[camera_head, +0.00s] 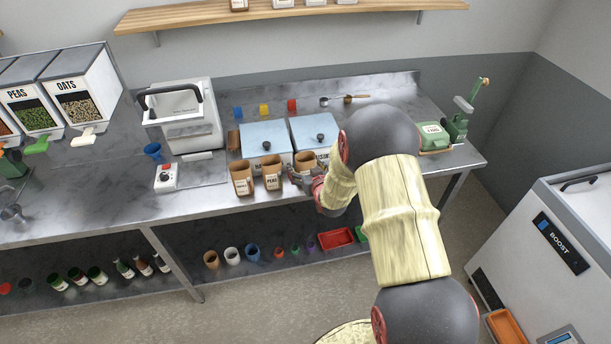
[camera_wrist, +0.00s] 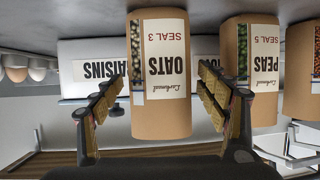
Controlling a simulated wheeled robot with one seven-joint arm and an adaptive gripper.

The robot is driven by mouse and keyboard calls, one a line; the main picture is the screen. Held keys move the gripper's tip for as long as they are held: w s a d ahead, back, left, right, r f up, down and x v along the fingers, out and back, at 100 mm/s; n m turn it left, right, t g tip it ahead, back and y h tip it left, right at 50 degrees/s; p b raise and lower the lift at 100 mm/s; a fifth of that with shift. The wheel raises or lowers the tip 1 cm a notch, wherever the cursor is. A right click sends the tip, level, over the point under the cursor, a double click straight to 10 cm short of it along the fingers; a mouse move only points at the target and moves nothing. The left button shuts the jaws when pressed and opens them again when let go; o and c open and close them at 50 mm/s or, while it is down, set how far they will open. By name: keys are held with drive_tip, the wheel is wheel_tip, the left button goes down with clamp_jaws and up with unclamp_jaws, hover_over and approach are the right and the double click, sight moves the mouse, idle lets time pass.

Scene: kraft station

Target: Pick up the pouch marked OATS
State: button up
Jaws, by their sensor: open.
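The OATS pouch (camera_wrist: 160,75) is brown kraft with a white label reading OATS, SEAL 3, and a clear strip. It appears upside down in the wrist view, centred between my fingers. In the head view the rightmost brown pouch (camera_head: 306,160) is partly hidden by my gripper (camera_head: 302,178). My gripper (camera_wrist: 160,92) is open, with one finger on each side of the pouch's outline. I cannot tell whether the pouch is between the fingertips or just beyond them. The PEAS pouch (camera_wrist: 248,75), SEAL 5, stands right beside it in the wrist view.
The PEAS pouch (camera_head: 272,175) and another brown pouch (camera_head: 241,179) stand left of my gripper near the counter's front edge. Blue-lidded bins (camera_head: 266,137) stand close behind. A third pouch (camera_wrist: 302,75) is at the wrist view's right. A white appliance (camera_head: 183,115) stands farther left.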

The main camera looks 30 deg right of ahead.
drive_tip(key=c, duration=1.3)
drive_tip(key=shift+r, duration=0.1)
